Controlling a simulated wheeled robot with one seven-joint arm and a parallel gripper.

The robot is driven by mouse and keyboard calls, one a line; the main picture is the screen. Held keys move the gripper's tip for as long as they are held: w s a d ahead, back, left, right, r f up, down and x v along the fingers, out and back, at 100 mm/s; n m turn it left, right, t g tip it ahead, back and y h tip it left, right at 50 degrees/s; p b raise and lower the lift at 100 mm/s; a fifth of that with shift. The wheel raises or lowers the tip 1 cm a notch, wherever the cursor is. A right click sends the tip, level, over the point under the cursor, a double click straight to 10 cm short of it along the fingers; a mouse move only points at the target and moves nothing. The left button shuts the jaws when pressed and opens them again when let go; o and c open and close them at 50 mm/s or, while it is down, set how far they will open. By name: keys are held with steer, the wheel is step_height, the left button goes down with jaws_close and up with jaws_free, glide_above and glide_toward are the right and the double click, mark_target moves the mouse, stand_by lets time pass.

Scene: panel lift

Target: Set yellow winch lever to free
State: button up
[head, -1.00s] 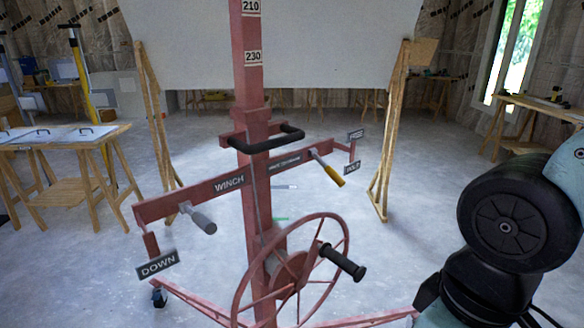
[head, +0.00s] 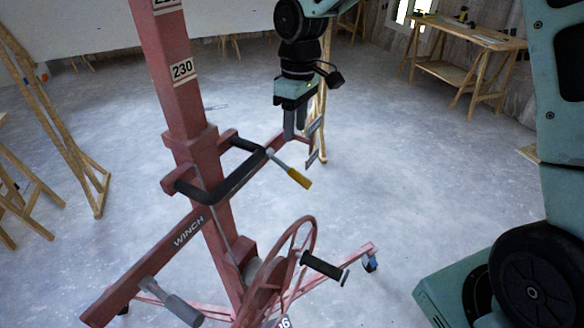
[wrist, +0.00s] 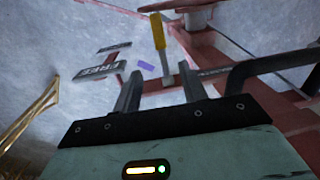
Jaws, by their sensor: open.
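The yellow-gripped winch lever (head: 299,179) sticks out from the right arm of the red lift frame, grip pointing down and right in the head view. In the wrist view its yellow grip (wrist: 158,32) is at top centre, its metal shaft running down toward the gap between my fingers. My gripper (head: 294,132) is open and empty, pointing down above and behind the lever in the head view. Its fingers also show in the wrist view (wrist: 161,85), apart from the lever. A plate reading FREE (wrist: 98,71) is left of the lever. A second plate (wrist: 114,47) is unreadable.
The red mast (head: 180,90), a black handlebar (head: 225,185), a grey-gripped lever (head: 170,300) and a handwheel (head: 275,275) stand close by. A wooden workbench (head: 470,45) is at the back right. The floor right of the lift is open.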

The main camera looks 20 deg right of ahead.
mark_target(293, 169)
steer(key=f, duration=0.4)
steer(key=f+p, duration=0.1)
steer(key=f, duration=0.3)
steer(key=s+a+f+p, duration=0.1)
steer(key=f, duration=0.4)
steer(key=shift+f, duration=0.1)
jaws_close()
